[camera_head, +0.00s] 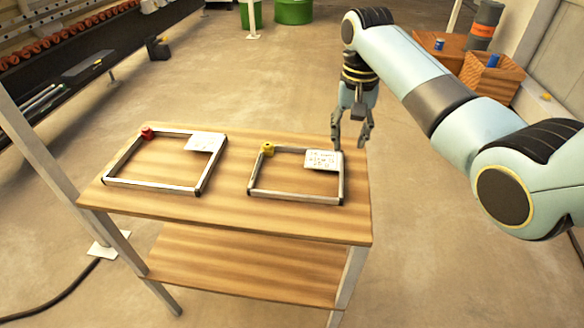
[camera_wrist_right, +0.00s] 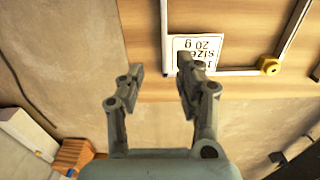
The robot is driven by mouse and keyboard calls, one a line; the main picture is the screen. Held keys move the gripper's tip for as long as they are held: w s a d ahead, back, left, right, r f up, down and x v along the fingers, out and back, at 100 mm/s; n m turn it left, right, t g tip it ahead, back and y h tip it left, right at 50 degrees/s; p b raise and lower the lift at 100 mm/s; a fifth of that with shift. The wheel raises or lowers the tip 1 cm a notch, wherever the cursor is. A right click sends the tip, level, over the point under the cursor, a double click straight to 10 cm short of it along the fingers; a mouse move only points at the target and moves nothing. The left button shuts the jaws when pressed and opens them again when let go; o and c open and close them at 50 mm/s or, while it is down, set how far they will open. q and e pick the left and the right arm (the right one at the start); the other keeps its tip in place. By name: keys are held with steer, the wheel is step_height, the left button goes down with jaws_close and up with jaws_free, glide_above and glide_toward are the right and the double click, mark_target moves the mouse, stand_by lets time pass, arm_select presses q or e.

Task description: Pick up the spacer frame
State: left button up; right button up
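Two rectangular metal spacer frames lie flat on the wooden table. The right frame (camera_head: 295,197) has a yellow corner piece (camera_head: 267,149) and a white label (camera_head: 322,160). The left frame (camera_head: 150,186) has a red corner piece (camera_head: 147,132) and a white label (camera_head: 205,142). My right gripper (camera_head: 349,143) is open and empty, pointing down by the right frame's far right corner. In the right wrist view, one side bar of that frame (camera_wrist_right: 164,30) lines up with the gap between the fingertips (camera_wrist_right: 160,68); contact cannot be seen. My left gripper is out of view.
The table (camera_head: 225,215) has a lower shelf (camera_head: 240,262). Behind my right arm, a wooden crate (camera_head: 492,78) stands at the right. A dark machine with rollers (camera_head: 60,50) is at the left. Floor around the table is open.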

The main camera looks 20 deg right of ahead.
mark_target(342, 168)
step_height(342, 168, down, 2)
steer(key=shift+f, duration=0.15)
steer(key=f, duration=0.2)
steer(key=a+f+b, duration=0.1)
steer(key=f, duration=0.1)
steer(key=shift+s+f, duration=0.1)
steer(key=shift+f, duration=0.1)
steer(key=shift+d+f, duration=0.1)
steer(key=shift+f, duration=0.35)
jaws_close()
